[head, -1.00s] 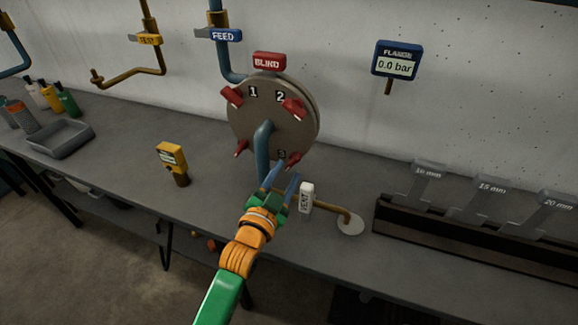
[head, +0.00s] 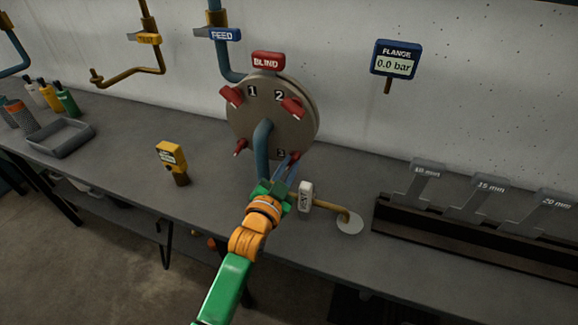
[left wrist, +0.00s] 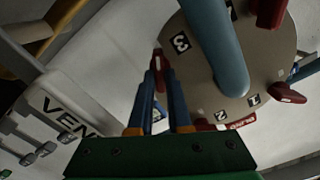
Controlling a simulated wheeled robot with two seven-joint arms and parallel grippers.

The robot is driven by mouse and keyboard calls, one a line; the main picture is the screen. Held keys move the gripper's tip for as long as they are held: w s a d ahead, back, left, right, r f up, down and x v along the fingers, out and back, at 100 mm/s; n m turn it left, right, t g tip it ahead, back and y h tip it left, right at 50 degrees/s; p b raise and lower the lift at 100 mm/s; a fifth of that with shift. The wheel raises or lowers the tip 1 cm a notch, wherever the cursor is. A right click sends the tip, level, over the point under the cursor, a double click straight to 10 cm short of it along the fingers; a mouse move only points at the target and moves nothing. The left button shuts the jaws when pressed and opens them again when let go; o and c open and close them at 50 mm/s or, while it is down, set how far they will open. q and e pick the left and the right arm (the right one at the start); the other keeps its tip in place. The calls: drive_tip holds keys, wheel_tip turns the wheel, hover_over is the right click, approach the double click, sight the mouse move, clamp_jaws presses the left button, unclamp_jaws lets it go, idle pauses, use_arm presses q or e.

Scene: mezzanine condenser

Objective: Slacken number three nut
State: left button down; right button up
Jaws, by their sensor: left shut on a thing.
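The round grey-brown flange disc (head: 245,118) stands upright with red nuts around its rim and number tags 1, 2 and 3. The number three nut (head: 294,157) is at its lower right, beside the 3 tag (head: 281,153). In the left wrist view this red nut (left wrist: 157,61) sits between the blue fingertips. My left gripper (head: 290,165) has reached it from the front and below and is shut on it. The fingers partly hide the nut. My right gripper is in neither view.
A blue pipe (head: 262,150) runs down the disc's front, close left of my fingers. The white VENT handle (head: 306,196) and its brass pipe stand right of my gripper. The flange gauge (head: 397,62) reads 0.0 bar.

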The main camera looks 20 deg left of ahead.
use_arm(q)
drive_tip(key=shift+n, duration=0.3)
drive_tip(key=n+p, duration=0.1)
drive_tip(key=n, duration=0.1)
drive_tip(key=shift+r+n+p, duration=0.15)
drive_tip(key=shift+n+p, duration=0.2)
drive_tip(key=shift+n, duration=0.05)
drive_tip(key=shift+a+n+p, duration=0.15)
drive_tip(key=shift+n+p, duration=0.55)
drive_tip(key=shift+n, duration=2.1)
drive_tip(key=shift+a+n+p, duration=0.1)
drive_tip(key=shift+n+p, duration=0.55)
drive_tip(key=shift+n, duration=2.15)
drive_tip(key=c, duration=0.9)
unclamp_jaws()
drive_tip(key=shift+f, duration=0.2)
drive_tip(key=shift+o, duration=0.2)
